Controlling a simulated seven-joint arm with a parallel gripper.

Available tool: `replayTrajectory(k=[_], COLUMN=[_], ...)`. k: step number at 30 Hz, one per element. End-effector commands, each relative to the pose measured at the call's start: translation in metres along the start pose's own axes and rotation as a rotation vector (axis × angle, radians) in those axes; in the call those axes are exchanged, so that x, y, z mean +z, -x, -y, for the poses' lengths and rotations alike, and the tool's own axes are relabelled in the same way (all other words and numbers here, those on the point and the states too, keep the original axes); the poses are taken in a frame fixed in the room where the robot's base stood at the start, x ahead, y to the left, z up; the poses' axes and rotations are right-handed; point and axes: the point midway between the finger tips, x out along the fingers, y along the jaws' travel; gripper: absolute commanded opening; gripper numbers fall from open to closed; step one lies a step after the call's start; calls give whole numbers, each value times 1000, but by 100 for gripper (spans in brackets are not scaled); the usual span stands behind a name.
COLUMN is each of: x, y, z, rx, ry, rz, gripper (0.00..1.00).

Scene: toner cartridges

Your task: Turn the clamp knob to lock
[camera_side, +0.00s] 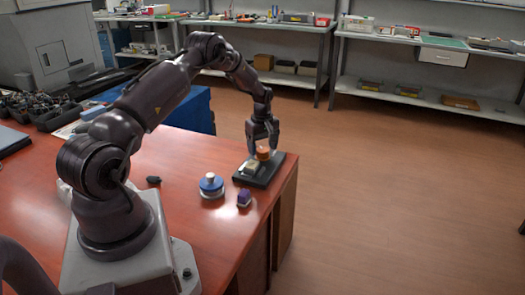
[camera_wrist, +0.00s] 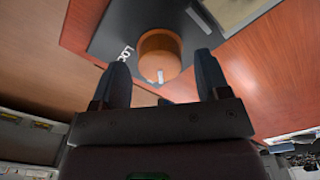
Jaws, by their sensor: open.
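The orange clamp knob (camera_side: 263,153) stands on a black base plate (camera_side: 247,179) near the right end of the red-brown table. In the wrist view the knob (camera_wrist: 159,57) is a round orange-brown cylinder with a white pointer mark on its side nearest me. White lettering, partly readable as "LOC", shows on the black plate (camera_wrist: 106,30) left of the knob. My gripper (camera_side: 262,147) is right over the knob in the side view. In the wrist view the two fingers of my gripper (camera_wrist: 162,72) are apart, with the knob between and beyond their tips. Contact is not clear.
A beige block (camera_side: 251,166) sits on the plate beside the knob. A blue and white round object (camera_side: 211,186) and a small purple block (camera_side: 244,198) stand on the table to the left and front. A small black item (camera_side: 153,180) lies further left. The table edge is close on the right.

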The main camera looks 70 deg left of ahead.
Motion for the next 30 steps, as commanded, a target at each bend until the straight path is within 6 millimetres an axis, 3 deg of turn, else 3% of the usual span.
replayTrajectory(k=[4, 14, 21, 30], x=[0, 0, 0, 0], y=[-14, -17, -17, -17], z=[0, 0, 0, 0], rx=[-1, 0, 0, 0], ry=[0, -1, -1, -29], rz=[1, -1, 0, 0], gripper=[69, 69, 20, 20])
